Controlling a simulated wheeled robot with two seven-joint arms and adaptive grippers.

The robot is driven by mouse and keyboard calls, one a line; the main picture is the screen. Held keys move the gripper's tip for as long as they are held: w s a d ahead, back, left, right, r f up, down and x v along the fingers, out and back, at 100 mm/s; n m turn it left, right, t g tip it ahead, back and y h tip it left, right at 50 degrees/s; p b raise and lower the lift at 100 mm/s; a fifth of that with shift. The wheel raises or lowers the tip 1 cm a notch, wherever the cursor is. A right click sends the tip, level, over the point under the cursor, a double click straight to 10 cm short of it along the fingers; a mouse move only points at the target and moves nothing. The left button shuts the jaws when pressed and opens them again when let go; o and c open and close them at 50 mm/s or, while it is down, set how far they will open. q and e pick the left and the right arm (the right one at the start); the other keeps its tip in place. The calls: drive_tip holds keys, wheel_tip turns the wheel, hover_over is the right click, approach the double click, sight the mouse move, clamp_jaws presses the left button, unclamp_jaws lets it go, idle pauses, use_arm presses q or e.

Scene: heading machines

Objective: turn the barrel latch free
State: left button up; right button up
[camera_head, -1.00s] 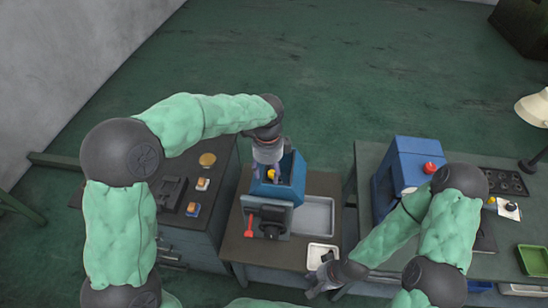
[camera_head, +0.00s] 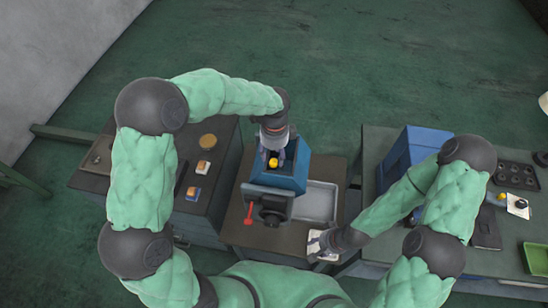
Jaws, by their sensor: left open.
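A blue machine (camera_head: 290,178) stands on the middle bench, with a dark round part (camera_head: 272,212) and a red lever (camera_head: 249,214) at its front. I cannot tell which part is the barrel latch. A small yellow part (camera_head: 273,162) shows at the machine's top. My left gripper (camera_head: 276,150) is over the machine's back top, close to the yellow part; it is open, and its fingertips are partly hidden. My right gripper (camera_head: 318,243) is over the small white tray (camera_head: 328,257) at the right front of the bench; its fingers are too small to read.
A grey tray (camera_head: 316,203) lies right of the machine. The right bench holds another blue machine (camera_head: 408,165), a black holed tray (camera_head: 516,175) and a green tray (camera_head: 538,258).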

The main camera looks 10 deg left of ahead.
sight(274, 162)
use_arm(q)
drive_tip(key=shift+f, duration=0.65)
drive_tip(key=shift+s+f, duration=0.2)
drive_tip(key=shift+f, duration=0.4)
drive_tip(key=shift+w+f, duration=0.1)
drive_tip(key=shift+f, duration=0.15)
clamp_jaws()
